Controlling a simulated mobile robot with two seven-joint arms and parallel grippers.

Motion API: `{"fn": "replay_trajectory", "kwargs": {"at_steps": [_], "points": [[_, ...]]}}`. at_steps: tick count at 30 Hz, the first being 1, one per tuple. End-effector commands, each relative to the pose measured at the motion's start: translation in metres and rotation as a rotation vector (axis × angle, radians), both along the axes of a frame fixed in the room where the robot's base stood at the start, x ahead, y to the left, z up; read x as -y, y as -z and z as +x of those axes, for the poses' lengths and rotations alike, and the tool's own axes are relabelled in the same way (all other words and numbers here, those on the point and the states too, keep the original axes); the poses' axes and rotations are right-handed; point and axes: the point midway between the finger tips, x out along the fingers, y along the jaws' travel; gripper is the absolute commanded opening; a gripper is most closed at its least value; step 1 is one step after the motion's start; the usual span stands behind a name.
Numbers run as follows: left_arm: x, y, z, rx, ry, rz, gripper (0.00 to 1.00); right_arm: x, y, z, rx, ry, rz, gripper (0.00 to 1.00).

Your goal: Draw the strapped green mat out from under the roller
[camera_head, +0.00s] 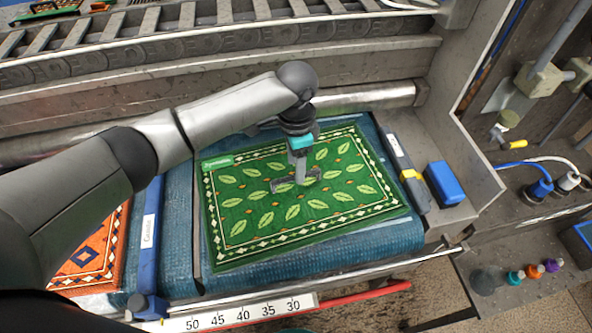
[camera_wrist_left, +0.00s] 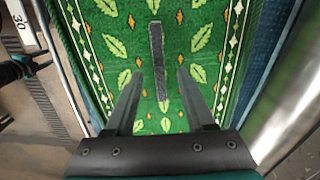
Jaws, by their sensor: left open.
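The green mat (camera_head: 240,225) has yellow leaves and a diamond border. It lies flat on the blue belt (camera_head: 330,250), and blue belt shows between its far edge and the metal roller (camera_head: 365,97). My arm hides part of that edge. A grey strap (camera_wrist_left: 156,50) lies on the mat in the left wrist view. My left gripper (camera_head: 295,184) is over the mat's middle; its open fingers (camera_wrist_left: 158,85) point along either side of the strap's near end. Contact is unclear. A dark part with teal, probably my right gripper (camera_wrist_left: 20,68), shows at the wrist view's left edge.
An orange patterned mat (camera_head: 92,255) lies left of a blue labelled divider (camera_head: 150,235). A blue block (camera_head: 444,184) sits on the right ledge. A numbered scale (camera_head: 245,312) and a red bar (camera_head: 365,297) run along the front. A slatted conveyor (camera_head: 180,18) is behind.

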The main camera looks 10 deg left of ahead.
Motion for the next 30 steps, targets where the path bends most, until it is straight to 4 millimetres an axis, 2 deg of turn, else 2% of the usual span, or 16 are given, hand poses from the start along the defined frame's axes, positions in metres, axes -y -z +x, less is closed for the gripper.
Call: {"fn": "replay_trajectory", "kwargs": {"at_steps": [1, 6, 12, 18, 30], "points": [[0.000, -0.017, 0.001, 0.005, 0.002, -0.001, 0.55, 0.000, -0.004, 0.000, 0.000, 0.000, 0.000, 0.50], [0.000, -0.058, 0.001, 0.006, 0.002, -0.001, 0.55, 0.000, -0.009, 0.000, 0.001, 0.000, 0.000, 0.50], [0.000, -0.093, 0.001, 0.004, 0.000, 0.000, 0.55, 0.000, -0.013, 0.001, 0.001, 0.000, 0.000, 0.50], [0.000, -0.107, 0.000, 0.002, 0.001, 0.000, 0.55, 0.000, -0.014, 0.001, 0.001, 0.000, 0.000, 0.50], [0.000, -0.108, 0.000, 0.001, 0.001, 0.000, 0.55, 0.000, -0.014, 0.001, 0.001, 0.000, 0.000, 0.50]]}}
